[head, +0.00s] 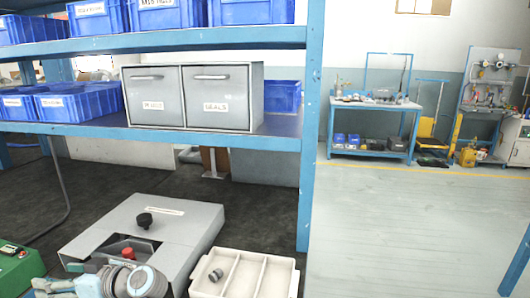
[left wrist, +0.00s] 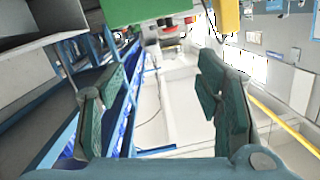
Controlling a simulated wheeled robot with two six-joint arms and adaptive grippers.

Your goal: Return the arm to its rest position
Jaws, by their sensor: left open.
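My left arm comes in at the bottom left of the head view, in front of the grey box. Its left gripper (left wrist: 158,100) shows in the left wrist view with two dark green fingers wide apart and nothing between them. In the head view the gripper is mostly cut off by the bottom edge, and its fingertips are hard to make out. My right gripper is in neither view.
A grey box (head: 190,222) with a black knob (head: 144,220) stands near my left arm. Right of it, a white divided tray (head: 235,254) holds a small grey fitting (head: 215,275). A green box (head: 18,270) is at far left. A blue shelf post (head: 307,170) rises behind the tray.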

